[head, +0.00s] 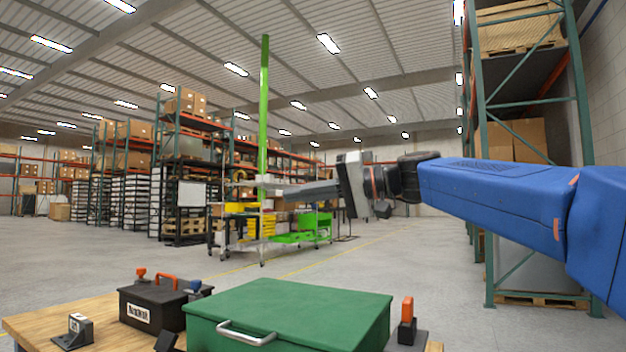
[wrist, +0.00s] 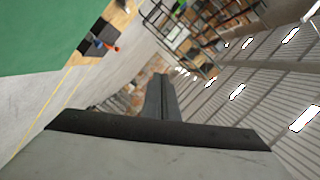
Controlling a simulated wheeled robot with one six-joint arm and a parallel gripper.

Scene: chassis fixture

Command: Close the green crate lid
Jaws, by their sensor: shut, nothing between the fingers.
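The green crate (head: 350,340) stands at the bottom middle of the head view. Its lid (head: 290,297) lies flat across the top, and I see no gap under it. A metal handle (head: 246,334) is on the front. The crate's lower part is cut off by the picture edge. A large green surface (wrist: 40,35), apparently the crate lid, fills the upper left of the wrist view. My gripper (head: 276,193) is above and apart from the crate, pointing left. Its fingers are together and empty, also in the wrist view (wrist: 161,78).
A black case (head: 150,308) with an orange handle sits on the wooden table (head: 50,322) left of the crate. A black block with an orange top (head: 406,322) stands right of it. A cart with green and yellow bins (head: 300,232) and shelving stand farther back.

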